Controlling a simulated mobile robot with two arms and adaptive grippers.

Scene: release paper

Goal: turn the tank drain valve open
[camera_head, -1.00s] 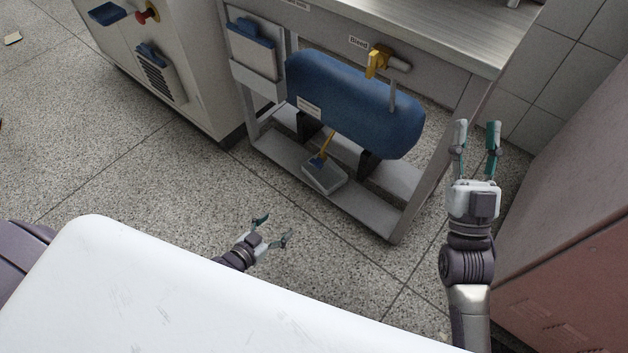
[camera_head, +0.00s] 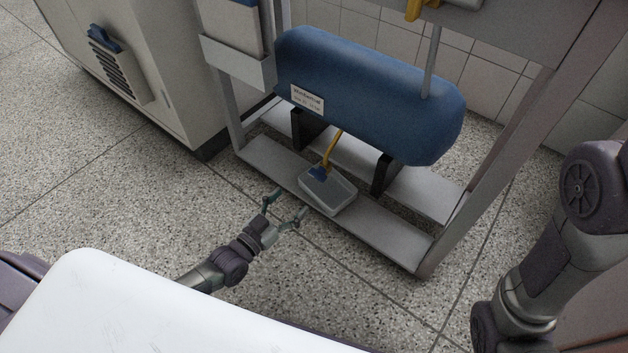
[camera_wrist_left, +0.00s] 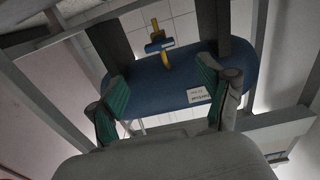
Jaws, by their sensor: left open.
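The blue tank (camera_head: 370,95) lies on black supports in a grey frame, and it also shows in the left wrist view (camera_wrist_left: 150,90). The drain valve is a yellow pipe (camera_head: 333,148) under the tank with a blue handle (camera_head: 319,173), just above a grey tray (camera_head: 345,205). In the left wrist view the blue handle (camera_wrist_left: 160,45) sits across the yellow pipe, beyond the fingertips. My left gripper (camera_head: 286,207) is open and empty, in front of the tray and apart from the handle. Its green-padded fingers (camera_wrist_left: 163,85) are spread. My right gripper is out of view.
The frame's lower shelf (camera_head: 385,240) and right post (camera_head: 487,180) border the tank. A beige cabinet (camera_head: 150,70) stands at the left. A yellow valve part (camera_head: 415,9) shows at the top edge. The speckled floor in front is clear.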

